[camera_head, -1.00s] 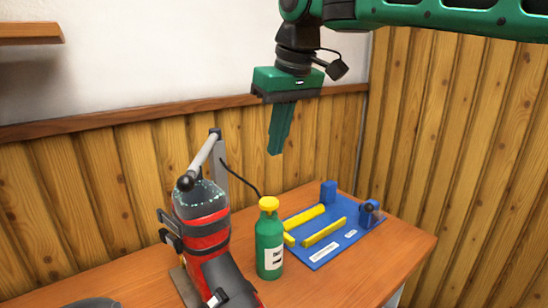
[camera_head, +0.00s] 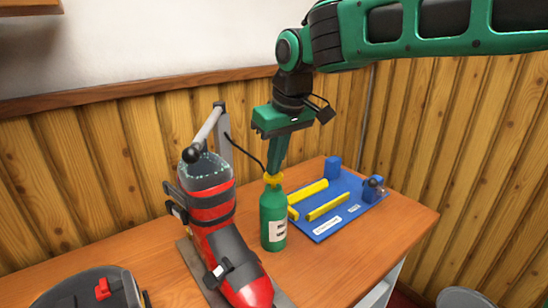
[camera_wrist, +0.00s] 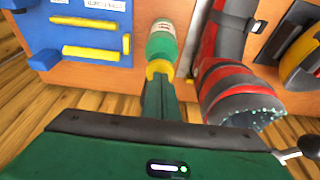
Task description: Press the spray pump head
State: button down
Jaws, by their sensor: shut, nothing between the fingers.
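The spray bottle is green with a white label (camera_head: 272,215) and stands upright on the wooden bench. Its yellow pump head (camera_head: 272,179) is on top. My gripper (camera_head: 273,172) points down with its fingers shut and empty, and the fingertips are at the top of the pump head. The fingertips cover part of the pump head, so I cannot tell how far it is pressed down. In the wrist view the yellow pump head (camera_wrist: 158,69) shows just beyond my fingertips, with the green bottle (camera_wrist: 162,45) behind it.
A red and black ski boot (camera_head: 207,200) stands close left of the bottle, below a grey lever press (camera_head: 207,130). A blue jig board with yellow bars (camera_head: 340,225) lies to the right. A dark round object (camera_head: 85,290) is at front left. The bench front right is clear.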

jog(key=shift+f, duration=1.05)
notch_tip(320, 180, up, 5)
jog(key=shift+w+f, duration=0.1)
jog(key=shift+f, duration=0.1)
jog(key=v, duration=0.9)
jog(key=shift+r, duration=0.4)
jog(key=shift+d, duration=0.15)
